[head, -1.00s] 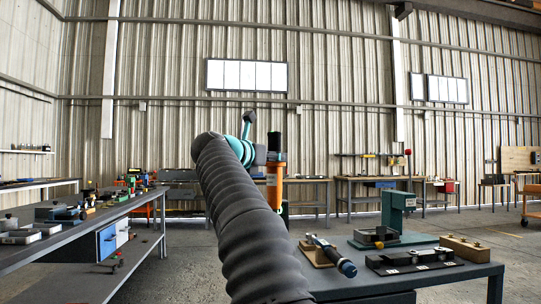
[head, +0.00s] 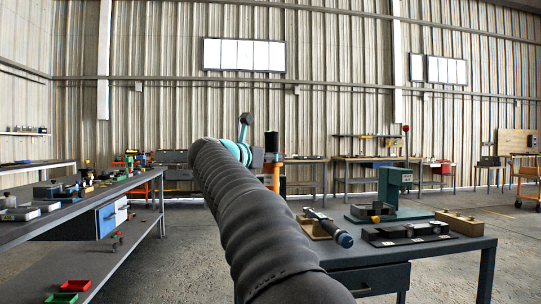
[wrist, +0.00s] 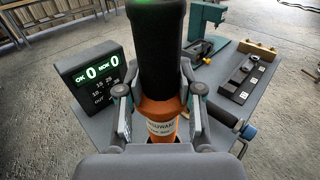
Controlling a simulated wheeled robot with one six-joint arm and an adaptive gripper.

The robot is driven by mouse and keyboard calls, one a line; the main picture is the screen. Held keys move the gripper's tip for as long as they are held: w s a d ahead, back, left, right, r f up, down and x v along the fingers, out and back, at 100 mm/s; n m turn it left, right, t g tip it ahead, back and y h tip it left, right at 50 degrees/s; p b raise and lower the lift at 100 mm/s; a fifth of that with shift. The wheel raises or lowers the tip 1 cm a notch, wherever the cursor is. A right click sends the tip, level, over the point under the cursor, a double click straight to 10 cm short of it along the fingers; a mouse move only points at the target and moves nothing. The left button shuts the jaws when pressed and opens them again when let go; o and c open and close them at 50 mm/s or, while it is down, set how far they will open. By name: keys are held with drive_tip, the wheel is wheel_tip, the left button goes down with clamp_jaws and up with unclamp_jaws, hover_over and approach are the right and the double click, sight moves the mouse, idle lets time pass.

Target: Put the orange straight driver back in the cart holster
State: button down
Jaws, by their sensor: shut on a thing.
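The orange straight driver (head: 272,170) is upright in my gripper (head: 260,157), with a dark cylindrical top. In the wrist view, its orange body with a white label (wrist: 161,128) stands between the two fingers of my gripper (wrist: 160,97), which are shut on it. Its black upper part (wrist: 157,45) rises toward the camera, with a green glow at the top edge. Its lower end is hidden. I cannot make out the cart holster in either view. An orange cart (head: 528,186) stands at the far right edge.
A near workbench (head: 400,255) at right carries a green press (head: 392,185), a blue-black tool on a wooden rest (head: 327,226), a black fixture (head: 405,234) and a wooden block (head: 464,220). A counter box (wrist: 92,80) shows in the wrist view. A long bench (head: 60,221) runs along the left.

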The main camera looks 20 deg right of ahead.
sight(267, 176)
drive_tip(key=shift+f+b, duration=1.9)
drive_tip(key=shift+f, duration=0.5)
